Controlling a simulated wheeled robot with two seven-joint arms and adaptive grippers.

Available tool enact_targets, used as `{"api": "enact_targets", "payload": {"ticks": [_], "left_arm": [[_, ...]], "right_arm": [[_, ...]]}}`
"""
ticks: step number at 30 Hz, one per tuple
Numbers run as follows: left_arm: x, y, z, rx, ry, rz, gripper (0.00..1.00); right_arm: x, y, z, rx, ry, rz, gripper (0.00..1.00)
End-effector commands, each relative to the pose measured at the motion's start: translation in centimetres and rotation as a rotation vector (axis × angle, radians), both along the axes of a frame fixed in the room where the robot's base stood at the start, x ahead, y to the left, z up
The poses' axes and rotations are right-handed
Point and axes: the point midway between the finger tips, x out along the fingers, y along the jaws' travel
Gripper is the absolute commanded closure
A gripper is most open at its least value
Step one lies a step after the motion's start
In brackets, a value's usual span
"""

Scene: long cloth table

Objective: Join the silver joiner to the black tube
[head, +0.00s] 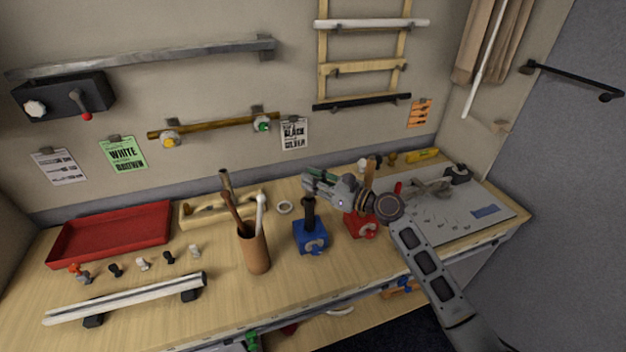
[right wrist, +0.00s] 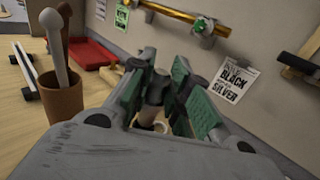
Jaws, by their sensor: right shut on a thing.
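My right gripper (head: 308,182) reaches in from the right, its green-padded fingers pointing left above the blue clamp (head: 310,238). In the right wrist view the fingers are shut on a small grey cylindrical piece (right wrist: 154,88), which looks like the silver joiner; the pads hide part of it. A short upright black tube (head: 308,213) stands in the blue clamp, just below the fingertips. Whether the held piece touches the tube cannot be told. My left gripper is not in view.
A red clamp (head: 360,226) stands beside the blue one, partly behind my gripper. A brown cup (head: 255,252) with tall sticks is close on the left.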

Motion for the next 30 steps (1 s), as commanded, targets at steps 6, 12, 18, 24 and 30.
{"api": "enact_targets", "payload": {"ticks": [6, 12, 18, 24, 30], "left_arm": [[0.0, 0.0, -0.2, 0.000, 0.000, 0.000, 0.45], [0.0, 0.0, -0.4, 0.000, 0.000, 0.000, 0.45], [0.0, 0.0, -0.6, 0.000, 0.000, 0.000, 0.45], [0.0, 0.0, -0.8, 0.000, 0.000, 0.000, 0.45], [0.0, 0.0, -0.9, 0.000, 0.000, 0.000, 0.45]], "right_arm": [[0.0, 0.0, -0.4, 0.001, -0.001, 0.000, 1.00], [0.0, 0.0, -0.7, 0.001, -0.001, 0.000, 1.00], [0.0, 0.0, -1.0, 0.001, 0.000, 0.000, 1.00], [0.0, 0.0, -1.3, 0.001, 0.001, 0.000, 1.00], [0.0, 0.0, -1.6, 0.001, 0.001, 0.000, 1.00]]}}
